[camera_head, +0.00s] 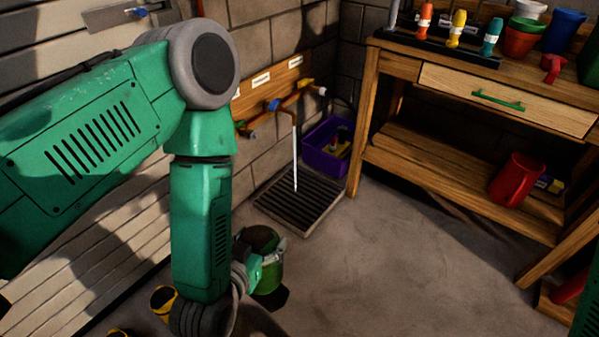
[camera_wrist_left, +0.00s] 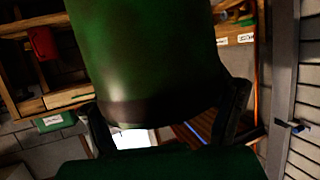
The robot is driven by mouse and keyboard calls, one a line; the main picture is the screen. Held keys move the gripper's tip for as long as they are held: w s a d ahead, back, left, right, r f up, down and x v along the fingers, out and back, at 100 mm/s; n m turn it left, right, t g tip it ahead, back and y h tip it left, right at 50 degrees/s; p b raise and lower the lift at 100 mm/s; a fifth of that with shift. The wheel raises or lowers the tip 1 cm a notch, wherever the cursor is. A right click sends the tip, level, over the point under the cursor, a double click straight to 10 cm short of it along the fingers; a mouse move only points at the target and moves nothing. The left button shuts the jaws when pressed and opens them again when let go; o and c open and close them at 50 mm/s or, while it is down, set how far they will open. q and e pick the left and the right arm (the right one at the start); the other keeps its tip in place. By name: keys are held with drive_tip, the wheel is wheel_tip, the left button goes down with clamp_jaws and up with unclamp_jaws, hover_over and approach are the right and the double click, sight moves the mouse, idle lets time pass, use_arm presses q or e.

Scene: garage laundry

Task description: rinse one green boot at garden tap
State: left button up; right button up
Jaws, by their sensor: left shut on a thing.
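A green boot (camera_head: 267,278) with a dark opening hangs in my left gripper (camera_head: 268,257), low over the floor in front of the drain. In the left wrist view the boot (camera_wrist_left: 145,50) fills the upper middle, between the two dark fingers of the gripper (camera_wrist_left: 168,112), which is shut on it. The garden tap (camera_head: 295,97) with a blue handle (camera_head: 273,105) is on the wall behind. A thin white stream of water (camera_head: 295,160) falls from it onto the dark drain grate (camera_head: 310,205). The boot is apart from the stream. My right gripper is out of view.
Yellow boots (camera_head: 163,302) stand at lower left. The middle floor is clear.

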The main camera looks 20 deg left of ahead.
use_arm(q)
drive_tip(key=shift+s+d+r+p, duration=0.35)
drive_tip(key=shift+s+r+p, duration=0.35)
drive_tip(key=shift+s+p, duration=0.1)
drive_tip(key=shift+s+d+r+p, duration=0.3)
drive_tip(key=shift+s+r+p, duration=0.35)
drive_tip(key=shift+s+p, duration=0.15)
drive_tip(key=shift+s+d+r+p, duration=0.35)
drive_tip(key=shift+s+r+p, duration=0.35)
drive_tip(key=shift+p, duration=0.15)
